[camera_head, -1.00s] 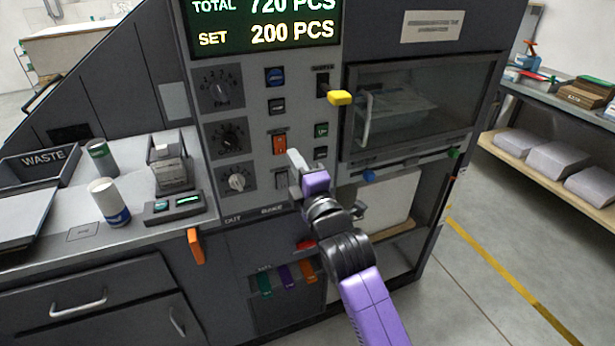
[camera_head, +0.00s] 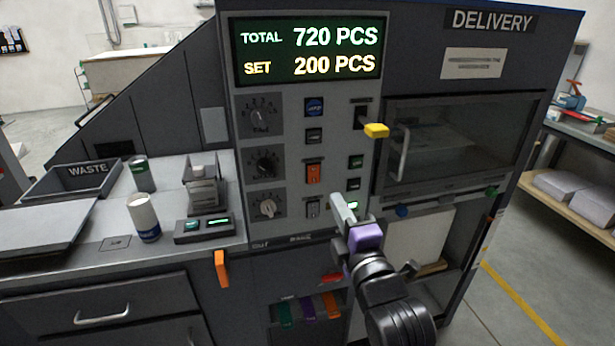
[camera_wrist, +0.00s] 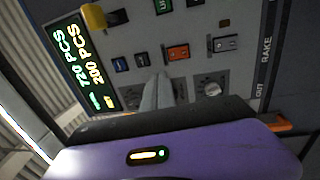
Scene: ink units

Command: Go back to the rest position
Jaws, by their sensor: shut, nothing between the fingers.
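My gripper (camera_head: 343,208) is shut and empty, in front of the lower right part of the grey control panel (camera_head: 287,207). Its purple body and dark arm links reach up from the lower right in the head view. In the wrist view the closed fingers (camera_wrist: 157,92) point toward the panel's switches and knobs. The head view does not show clearly whether the fingertips touch the panel; they look apart from it in the wrist view.
A yellow lever (camera_head: 376,130) sticks out above my gripper, beside the delivery window (camera_head: 460,145). An orange handle (camera_head: 221,269) juts from the counter edge. Open floor (camera_head: 500,310) lies at right.

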